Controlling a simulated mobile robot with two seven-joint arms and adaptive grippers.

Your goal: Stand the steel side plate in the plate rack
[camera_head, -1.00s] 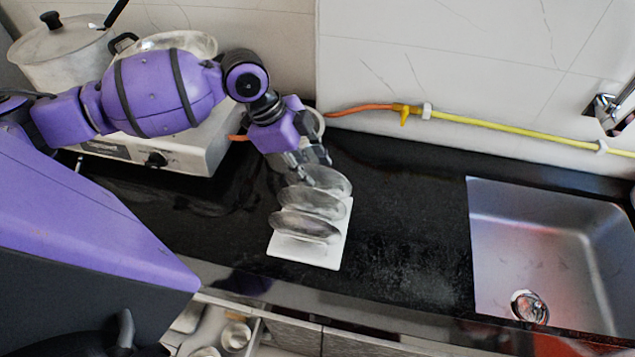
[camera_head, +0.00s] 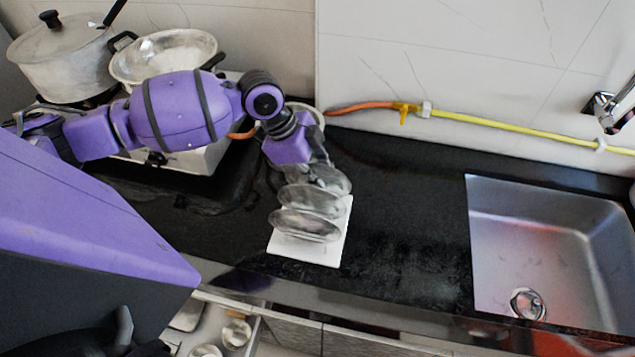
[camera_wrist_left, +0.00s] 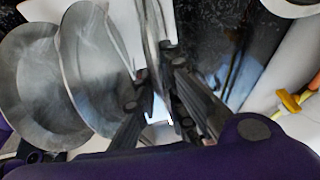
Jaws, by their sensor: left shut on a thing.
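The white plate rack (camera_head: 335,245) sits on the black counter. Two steel plates stand in it on edge, a front one (camera_head: 303,226) and a middle one (camera_head: 310,200); both also show at the left of the left wrist view (camera_wrist_left: 30,90). My left gripper (camera_head: 314,172) is at the rack's back end, shut on the steel side plate (camera_head: 336,179). In the left wrist view the held plate (camera_wrist_left: 152,28) shows nearly edge-on between the fingers, roughly parallel to the others. Its lower edge is hidden, so I cannot tell whether it touches the rack. My right gripper is out of view.
A steel sink (camera_head: 540,240) lies to the right, with bare counter (camera_head: 410,220) between it and the rack. A stove (camera_head: 190,158) with a lidded pot (camera_head: 65,60) and a wide pan (camera_head: 165,55) stands back left. A yellow hose (camera_head: 510,125) runs along the wall.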

